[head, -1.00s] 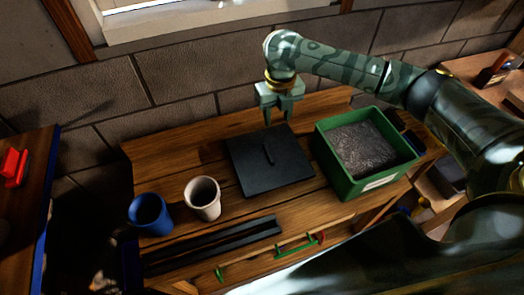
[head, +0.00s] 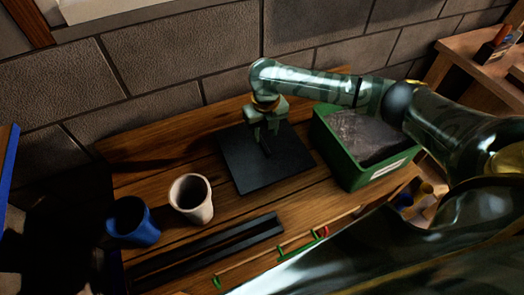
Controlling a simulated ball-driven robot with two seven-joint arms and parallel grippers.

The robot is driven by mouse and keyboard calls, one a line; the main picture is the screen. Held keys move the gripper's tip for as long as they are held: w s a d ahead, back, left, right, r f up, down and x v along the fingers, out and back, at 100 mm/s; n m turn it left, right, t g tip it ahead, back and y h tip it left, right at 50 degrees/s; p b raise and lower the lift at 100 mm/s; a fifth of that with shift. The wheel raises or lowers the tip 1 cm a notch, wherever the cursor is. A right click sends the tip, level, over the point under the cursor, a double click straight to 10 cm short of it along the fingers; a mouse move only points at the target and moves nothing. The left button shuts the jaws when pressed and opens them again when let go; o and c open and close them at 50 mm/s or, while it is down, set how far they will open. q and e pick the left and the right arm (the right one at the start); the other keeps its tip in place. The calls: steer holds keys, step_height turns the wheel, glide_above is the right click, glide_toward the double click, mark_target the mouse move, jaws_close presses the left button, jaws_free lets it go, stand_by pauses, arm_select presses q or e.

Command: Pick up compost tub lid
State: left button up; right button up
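The compost tub lid is a flat black square plate (head: 275,170) with a raised bar handle, lying on the wooden bench in the head view. My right gripper (head: 265,140) is low over the lid, with its fingers at the handle. The fingers cover part of the handle, and I cannot tell whether they are closed on it. The lid looks flat on the bench. The green compost tub (head: 342,160) stands open just right of the lid, filled with dark grey material. My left gripper is not in view.
A white cup (head: 191,200) and a blue cup (head: 134,222) stand left of the lid. A long black tray (head: 208,254) and a thin rod with green and red parts (head: 290,245) lie along the front. A block wall stands behind the bench.

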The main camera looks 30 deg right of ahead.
mark_target(265, 146)
step_height(265, 146, down, 6)
steer(key=shift+s+f+b, duration=0.1)
steer(key=shift+b, duration=1)
steer(key=shift+c, duration=0.9)
jaws_close()
